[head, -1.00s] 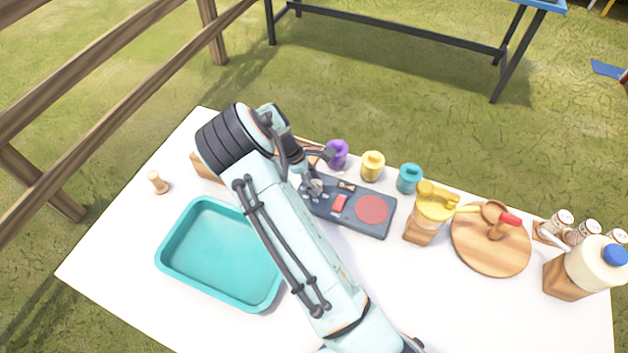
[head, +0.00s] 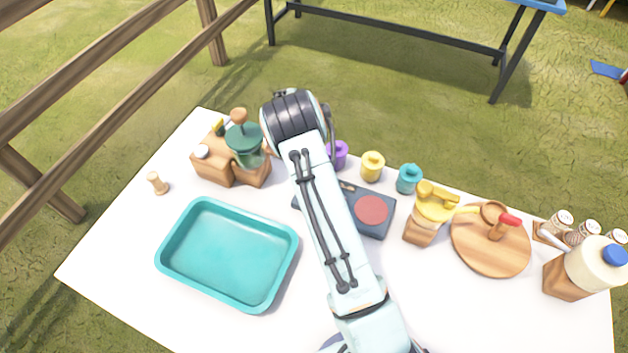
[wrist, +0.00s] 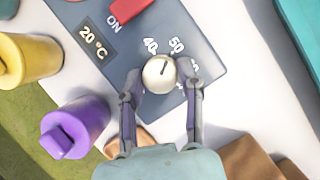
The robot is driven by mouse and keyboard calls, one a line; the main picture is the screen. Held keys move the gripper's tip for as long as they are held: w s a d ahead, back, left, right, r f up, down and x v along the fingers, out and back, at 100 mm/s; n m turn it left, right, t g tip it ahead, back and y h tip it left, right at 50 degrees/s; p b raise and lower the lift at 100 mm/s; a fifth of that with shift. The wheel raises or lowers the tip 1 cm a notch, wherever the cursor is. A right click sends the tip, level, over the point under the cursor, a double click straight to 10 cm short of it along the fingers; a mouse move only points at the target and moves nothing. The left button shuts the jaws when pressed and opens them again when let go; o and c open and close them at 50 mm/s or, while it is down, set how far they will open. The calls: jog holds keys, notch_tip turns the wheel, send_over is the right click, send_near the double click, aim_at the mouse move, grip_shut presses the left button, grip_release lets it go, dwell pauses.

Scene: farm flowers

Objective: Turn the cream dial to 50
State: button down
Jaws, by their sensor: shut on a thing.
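The cream dial (wrist: 153,83) is on the dark panel of the hot plate (wrist: 205,52) in the wrist view. My gripper (wrist: 160,76) has one finger on each side of the dial and is shut on it. The dial's short dark mark points up, between the printed 40 and 50 and seemingly nearer the 50. Part of the scale to the right is hidden by a finger. A small display reads 20 °C, next to the word ON. In the head view the hot plate (head: 383,228) shows its red disc, while my arm hides the dial and gripper.
Purple (head: 340,153), yellow (head: 372,168) and teal (head: 409,180) lidded pots stand behind the plate. A wooden-based blender (head: 245,146) and a teal tray (head: 228,252) are to the left. A yellow-topped item (head: 432,208) and a round board (head: 478,258) are to the right.

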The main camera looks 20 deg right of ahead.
jog(key=shift+f+m, duration=0.1)
jog(key=shift+m, duration=0.3)
jog(key=c, duration=0.7)
grip_release()
jog(key=v, duration=1.2)
jog(key=shift+d, duration=0.15)
